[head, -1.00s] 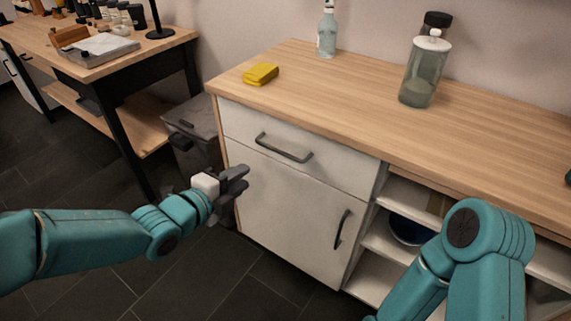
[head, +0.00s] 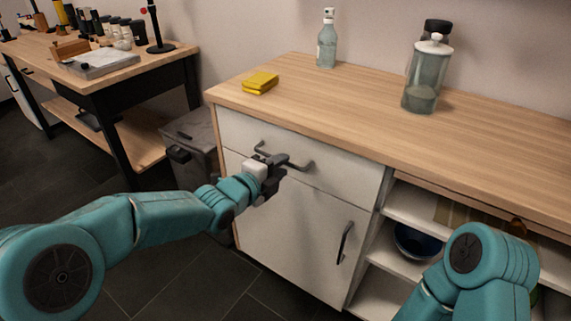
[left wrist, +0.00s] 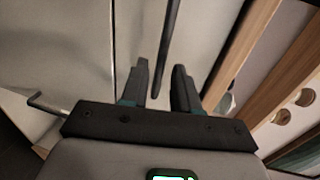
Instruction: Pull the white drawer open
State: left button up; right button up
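The white drawer (head: 232,128) is at the top left of the cabinet, below the wooden top, and looks shut. Its dark bar handle (head: 300,165) is partly hidden by my left gripper (head: 272,168). In the left wrist view the fingers of my left gripper (left wrist: 160,85) stand apart, with the dark handle bar (left wrist: 172,40) running into the gap between them. I cannot tell whether a finger touches it. My right arm shows at lower right in the head view, but its gripper is out of view.
A cabinet door (head: 285,220) with a vertical handle (head: 345,243) is below the drawer. Open shelves with a blue bowl (head: 415,242) are to the right. A yellow sponge (head: 260,82), a bottle (head: 327,42) and a jar (head: 422,85) stand on the top. A grey bin (head: 190,140) is at left.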

pick_arm(q)
jog(key=shift+x, duration=1.65)
grip_shut()
jog(key=shift+s+a, duration=0.1)
pick_arm(e)
jog(key=shift+f, duration=0.15)
